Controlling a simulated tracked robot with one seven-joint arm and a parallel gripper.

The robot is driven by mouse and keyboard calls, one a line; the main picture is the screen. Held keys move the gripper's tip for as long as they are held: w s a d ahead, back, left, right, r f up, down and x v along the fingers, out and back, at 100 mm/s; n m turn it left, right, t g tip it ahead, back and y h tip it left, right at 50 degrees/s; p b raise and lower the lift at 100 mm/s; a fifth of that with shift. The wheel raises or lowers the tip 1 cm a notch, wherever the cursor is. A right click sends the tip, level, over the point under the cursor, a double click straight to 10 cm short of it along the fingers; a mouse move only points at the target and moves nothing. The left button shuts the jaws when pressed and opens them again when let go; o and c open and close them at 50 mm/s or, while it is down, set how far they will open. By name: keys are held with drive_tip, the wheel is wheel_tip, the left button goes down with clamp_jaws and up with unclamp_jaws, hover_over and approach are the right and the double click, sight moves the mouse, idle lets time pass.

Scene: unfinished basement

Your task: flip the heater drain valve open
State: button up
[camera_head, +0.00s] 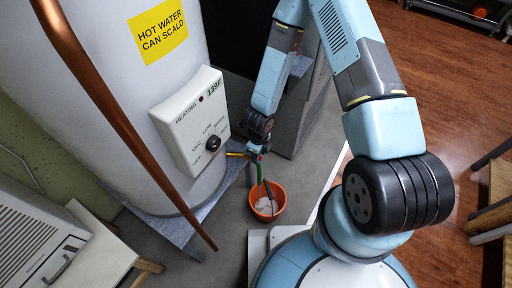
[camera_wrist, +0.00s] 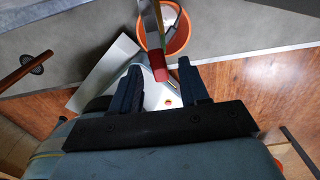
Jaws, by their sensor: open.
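The white water heater (camera_head: 165,90) stands at left in the head view, with a control box on its front. A small brass-coloured drain valve (camera_head: 236,155) sticks out low on its right side. My gripper (camera_head: 257,151) is beside the valve's outer end; whether they touch is unclear. In the wrist view my gripper (camera_wrist: 159,68) is open. A red piece (camera_wrist: 158,70) on a greyish strip shows between the fingertips, with no clear grip on it. I cannot tell surely whether it is the valve's lever. The valve body is largely hidden by my gripper in the head view.
An orange bucket (camera_head: 267,202) with something pale inside stands on the grey floor below the valve; it also shows in the wrist view (camera_wrist: 178,42). A copper pipe (camera_head: 110,105) crosses before the heater. A dark grey cabinet (camera_head: 300,115) stands close behind my arm.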

wheel_tip(320, 180, up, 13)
drive_tip(key=shift+r, duration=0.2)
idle(0.8)
idle(0.6)
drive_tip(key=w+r+n+t+y, duration=0.1)
drive_tip(key=w+r+n+y, duration=0.2)
drive_tip(key=r, duration=0.4)
drive_tip(key=w+r+n+t, duration=0.2)
drive_tip(key=w+r+n, duration=0.15)
drive_tip(key=r, duration=0.35)
wheel_tip(320, 180, up, 15)
drive_tip(key=d+n+t+y, duration=0.1)
drive_tip(key=d+n, duration=0.2)
drive_tip(key=n, duration=0.3)
drive_tip(key=s+d+r+n+t+h, duration=0.1)
drive_tip(key=s+d+r+n+h, duration=0.3)
drive_tip(key=s+d+r+n, duration=0.8)
drive_tip(key=s+d+r, duration=0.6)
drive_tip(key=shift+s+d+t, duration=0.3)
drive_tip(key=shift+d, duration=0.05)
